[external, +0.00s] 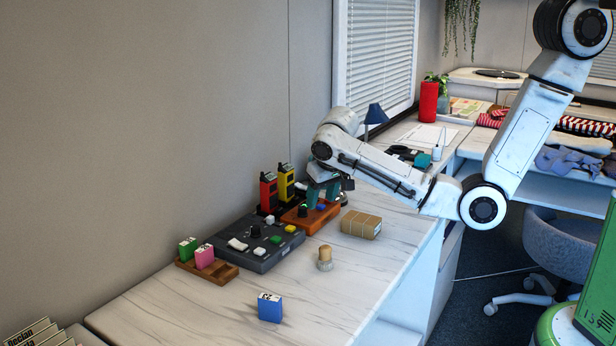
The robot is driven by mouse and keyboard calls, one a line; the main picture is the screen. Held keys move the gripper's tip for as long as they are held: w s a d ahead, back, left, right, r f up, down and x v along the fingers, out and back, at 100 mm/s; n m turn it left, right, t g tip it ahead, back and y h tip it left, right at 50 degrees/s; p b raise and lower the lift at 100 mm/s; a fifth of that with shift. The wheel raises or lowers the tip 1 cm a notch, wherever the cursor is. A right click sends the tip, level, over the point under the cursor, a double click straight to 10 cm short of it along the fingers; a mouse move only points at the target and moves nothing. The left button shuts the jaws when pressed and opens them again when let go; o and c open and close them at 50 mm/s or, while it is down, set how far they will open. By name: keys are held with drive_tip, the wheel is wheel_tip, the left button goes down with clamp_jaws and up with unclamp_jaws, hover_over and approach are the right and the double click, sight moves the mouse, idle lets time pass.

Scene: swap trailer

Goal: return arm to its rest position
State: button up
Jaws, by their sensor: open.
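My gripper (322,194) reaches down from the white arm over the orange-brown wooden tray (318,222) on the marble-look counter. Its two dark green fingers are open. A green knob and a blue piece show close to the fingers on that tray. From this view I cannot tell whether the fingers touch either piece. The arm stretches from the upper right across the counter, with its elbow (484,203) beyond the counter's front edge.
A dark grey control box (262,256), red radio (268,191), yellow radio (286,183) and wrapped parcel (361,224) stand near my gripper. A wooden stamp (325,260) and blue block (270,308) stand in front. The counter's front (345,299) is mostly clear.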

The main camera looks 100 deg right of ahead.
drive_tip(key=s+a+f+n, duration=0.1)
drive_tip(key=s+a+n, duration=0.1)
drive_tip(key=a, duration=0.3)
drive_tip(key=s+a+f+n+y, duration=0.1)
drive_tip(key=s+a+f+n, duration=0.1)
drive_tip(key=s+a+n, duration=0.1)
drive_tip(key=s+a+f+n, duration=0.2)
drive_tip(key=s+a, duration=0.1)
drive_tip(key=a, duration=0.3)
drive_tip(key=shift+s+a+n+t+y, duration=0.25)
drive_tip(key=shift+a+n+t+y, duration=0.05)
drive_tip(key=shift+a+y, duration=0.1)
drive_tip(key=s+a+n+y, duration=0.2)
drive_tip(key=s+a+n, duration=0.3)
drive_tip(key=s+a, duration=0.3)
drive_tip(key=shift+s+a+f, duration=0.15)
drive_tip(key=shift+s+a, duration=0.2)
drive_tip(key=shift+a, duration=0.75)
